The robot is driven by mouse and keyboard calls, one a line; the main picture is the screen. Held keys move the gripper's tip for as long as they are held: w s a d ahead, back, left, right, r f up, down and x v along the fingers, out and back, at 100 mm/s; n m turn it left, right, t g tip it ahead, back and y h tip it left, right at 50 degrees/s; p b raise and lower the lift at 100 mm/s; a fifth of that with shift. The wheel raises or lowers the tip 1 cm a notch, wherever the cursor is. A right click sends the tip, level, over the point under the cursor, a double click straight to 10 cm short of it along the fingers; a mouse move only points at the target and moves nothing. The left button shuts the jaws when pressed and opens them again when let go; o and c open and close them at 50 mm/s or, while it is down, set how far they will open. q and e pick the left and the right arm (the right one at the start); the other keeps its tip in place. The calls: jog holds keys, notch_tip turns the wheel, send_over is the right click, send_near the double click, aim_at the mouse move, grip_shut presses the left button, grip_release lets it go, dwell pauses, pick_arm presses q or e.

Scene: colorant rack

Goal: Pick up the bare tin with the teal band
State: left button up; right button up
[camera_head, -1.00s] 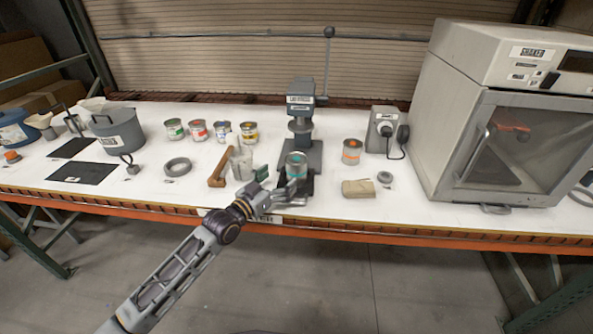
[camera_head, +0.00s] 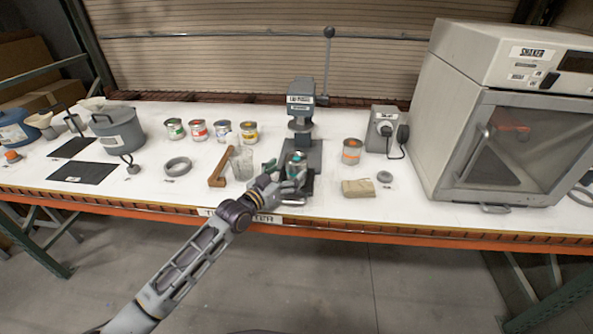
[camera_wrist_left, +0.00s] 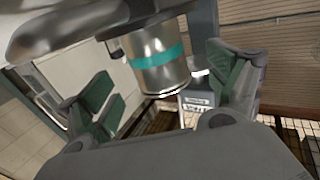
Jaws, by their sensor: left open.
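The bare tin with the teal band (camera_head: 298,159) stands at the foot of the grey lid press (camera_head: 301,88) in the head view, partly hidden by my left gripper (camera_head: 289,178). My left gripper is open at the near side of the tin. In the left wrist view the bare metal tin (camera_wrist_left: 152,42) shows its teal band between the two spread green-padded fingers, with a visible gap to each side. The top of the picture there is partly covered by a blurred grey part. My right gripper is not in view.
Several labelled tins (camera_head: 223,131) stand in a row behind on the left. A brown wooden tool (camera_head: 221,168) and a clear container (camera_head: 242,165) stand close to the gripper's left.

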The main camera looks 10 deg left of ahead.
aim_at(296, 163)
pick_arm(q)
jog(key=shift+w+d, duration=0.25)
jog(key=shift+w, duration=0.1)
jog(key=shift+w+d, duration=0.2)
jog(key=shift+w, duration=0.15)
jog(key=shift+x, duration=1.1)
jog(key=shift+w+d+f, duration=0.1)
jog(key=shift+w+d, duration=0.15)
jog(key=shift+w, duration=0.25)
jog(key=shift+c, duration=0.5)
jog(key=c, duration=1.3)
jog(key=shift+r, duration=0.3)
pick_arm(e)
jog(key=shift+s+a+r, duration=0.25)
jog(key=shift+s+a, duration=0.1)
pick_arm(q)
jog(key=shift+r, duration=0.1)
